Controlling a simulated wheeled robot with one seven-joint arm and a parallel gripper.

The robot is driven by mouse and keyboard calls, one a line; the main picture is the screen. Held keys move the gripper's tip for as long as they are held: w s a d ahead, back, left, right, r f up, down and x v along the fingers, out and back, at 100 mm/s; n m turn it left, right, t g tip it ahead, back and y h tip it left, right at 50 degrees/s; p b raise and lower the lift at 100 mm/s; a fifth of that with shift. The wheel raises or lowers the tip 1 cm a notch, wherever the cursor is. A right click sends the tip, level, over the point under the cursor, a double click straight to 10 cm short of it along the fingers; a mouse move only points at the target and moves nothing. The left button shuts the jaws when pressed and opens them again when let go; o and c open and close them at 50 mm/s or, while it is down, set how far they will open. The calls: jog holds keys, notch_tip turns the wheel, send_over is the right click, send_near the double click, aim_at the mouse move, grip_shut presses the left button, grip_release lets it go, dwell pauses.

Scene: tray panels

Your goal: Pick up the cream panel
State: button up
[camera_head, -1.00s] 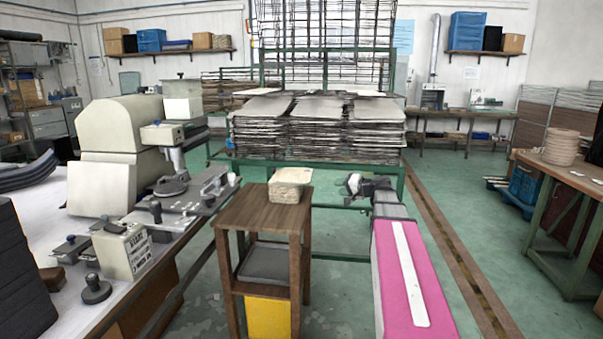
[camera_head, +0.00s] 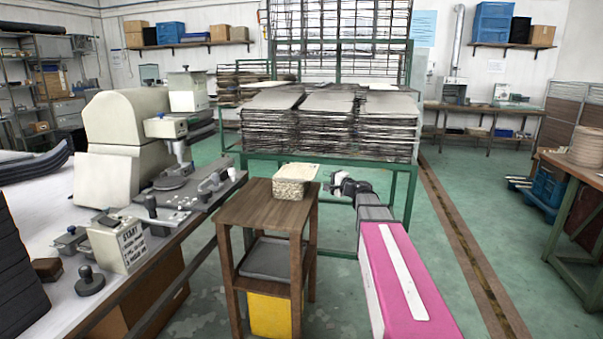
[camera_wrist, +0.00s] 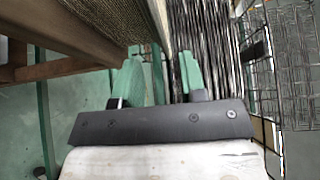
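The cream panel (camera_head: 300,171) lies flat on top of a speckled block on a small wooden stand in the middle of the head view. My gripper (camera_head: 332,183) is just right of the panel and block, at about their height, with a small gap seen between. In the wrist view my gripper (camera_wrist: 158,72) has its two green fingers apart with no object clearly held between them. A thin pale edge (camera_wrist: 161,22) runs beyond the fingertips; it may be the panel's edge, but I cannot tell for sure.
The wooden stand (camera_head: 255,207) has a grey item and a yellow bin below. A workbench with a cream machine (camera_head: 128,130) is at left. Stacked trays (camera_head: 330,125) on a green rack stand behind. Open floor (camera_head: 470,200) lies to the right.

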jog(key=x, duration=0.4)
jog(key=shift+w+a+r, duration=0.15)
jog(key=shift+w+a, duration=0.05)
jog(key=shift+a, duration=0.05)
grip_shut()
jog(key=shift+r, duration=0.15)
